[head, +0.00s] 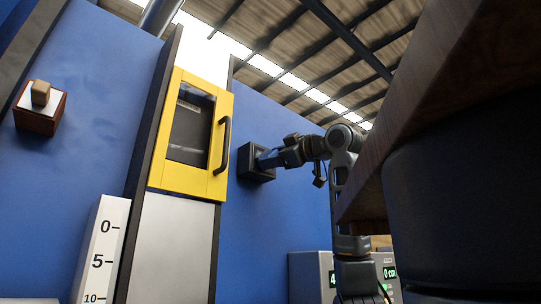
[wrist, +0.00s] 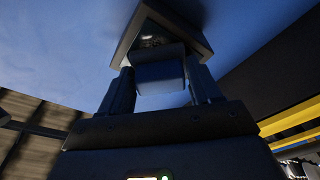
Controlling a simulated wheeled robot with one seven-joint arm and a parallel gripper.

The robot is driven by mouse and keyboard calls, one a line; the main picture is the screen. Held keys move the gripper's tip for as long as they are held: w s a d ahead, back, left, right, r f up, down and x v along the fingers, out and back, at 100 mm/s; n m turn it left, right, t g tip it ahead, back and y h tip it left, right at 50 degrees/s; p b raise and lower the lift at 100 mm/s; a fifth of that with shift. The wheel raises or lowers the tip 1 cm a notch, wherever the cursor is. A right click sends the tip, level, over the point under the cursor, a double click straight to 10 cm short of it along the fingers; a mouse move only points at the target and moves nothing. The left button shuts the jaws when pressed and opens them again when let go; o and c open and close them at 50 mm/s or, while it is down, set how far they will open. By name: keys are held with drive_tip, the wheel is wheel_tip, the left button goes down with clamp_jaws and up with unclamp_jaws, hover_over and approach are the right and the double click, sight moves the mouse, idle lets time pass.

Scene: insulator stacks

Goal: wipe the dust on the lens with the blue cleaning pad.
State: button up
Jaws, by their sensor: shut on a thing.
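My gripper (head: 268,158) reaches left to a dark square housing (head: 258,174) on the blue wall. In the wrist view my gripper (wrist: 160,78) is shut on the blue cleaning pad (wrist: 160,76), which sits between its two fingers. The pad's far end is at the mouth of the housing (wrist: 190,30). A speckled dark patch (wrist: 154,41), perhaps the dusty lens, shows just past the pad inside the frame. The pad hides most of it, and I cannot tell whether the pad touches it.
A yellow framed door (head: 178,178) with a window and a dark handle (head: 222,145) is left of the housing. A wooden block fixture (head: 40,114) is on the far left wall. A white scale (head: 101,250) stands below. A dark-brown edge (head: 410,100) fills the right.

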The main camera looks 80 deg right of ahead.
sight(254, 156)
drive_tip(key=shift+s+d, duration=1.05)
drive_tip(key=shift+d, duration=0.2)
drive_tip(key=shift+w+a+b, duration=0.4)
drive_tip(key=shift+w+a, duration=0.35)
drive_tip(key=shift+a, duration=0.35)
drive_tip(key=shift+w+a, duration=1.5)
drive_tip(key=shift+w, duration=0.05)
drive_tip(key=shift+b, duration=0.3)
drive_tip(key=b+v, duration=0.1)
drive_tip(key=v, duration=0.5)
drive_tip(key=shift+w+a+r, duration=0.15)
drive_tip(key=shift+a+r, duration=0.15)
